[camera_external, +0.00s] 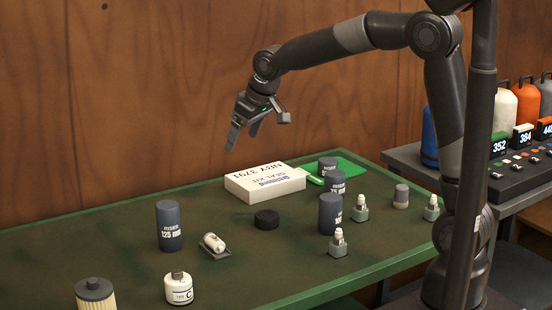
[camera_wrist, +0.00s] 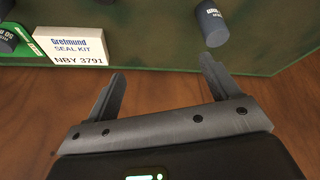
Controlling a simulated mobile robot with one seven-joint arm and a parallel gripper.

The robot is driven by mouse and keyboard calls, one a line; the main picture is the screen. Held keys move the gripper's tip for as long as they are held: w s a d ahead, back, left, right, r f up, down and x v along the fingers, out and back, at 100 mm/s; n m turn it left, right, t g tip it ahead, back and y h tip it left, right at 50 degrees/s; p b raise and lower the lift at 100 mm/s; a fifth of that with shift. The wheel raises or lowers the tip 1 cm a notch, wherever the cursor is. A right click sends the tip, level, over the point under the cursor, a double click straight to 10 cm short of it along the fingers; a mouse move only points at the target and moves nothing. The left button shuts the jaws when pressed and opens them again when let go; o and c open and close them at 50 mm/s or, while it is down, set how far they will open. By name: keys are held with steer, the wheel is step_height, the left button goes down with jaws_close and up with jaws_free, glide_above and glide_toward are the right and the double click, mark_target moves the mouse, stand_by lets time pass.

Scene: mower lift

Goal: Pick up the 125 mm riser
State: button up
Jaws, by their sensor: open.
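The 125 mm riser (camera_external: 169,226) is a dark blue-grey cylinder standing upright at the left of the green table, its white label facing the external camera. In the wrist view a blue-grey cylinder (camera_wrist: 211,24), which looks like this riser, is at the upper right; its label is too small to read. My gripper (camera_external: 243,133) is open and empty, high above the back of the table, to the right of the riser and well apart from it. Its two spread fingers (camera_wrist: 161,75) show in the wrist view with nothing between them.
A white seal kit box (camera_external: 265,183) lies right of the riser, with a black disc (camera_external: 266,219) before it. Other risers (camera_external: 330,214) stand farther right. A small white part (camera_external: 214,243), a bottle (camera_external: 179,288) and a filter (camera_external: 95,294) are nearby. The wooden wall (camera_external: 120,110) is behind.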

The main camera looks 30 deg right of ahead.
steer(key=n, duration=0.2)
glide_toward(169, 204)
steer(key=w+f, duration=0.1)
steer(key=f, duration=0.1)
steer(key=shift+g+y, duration=0.4)
steer(key=x, duration=0.5)
steer(key=shift+w+d+f, duration=0.1)
steer(key=shift+w, duration=0.05)
steer(key=shift+a+x, duration=0.2)
steer(key=shift+x, duration=2.8)
steer(key=shift+c, duration=0.2)
steer(key=c, duration=1.2)
steer(key=shift+c, duration=0.5)
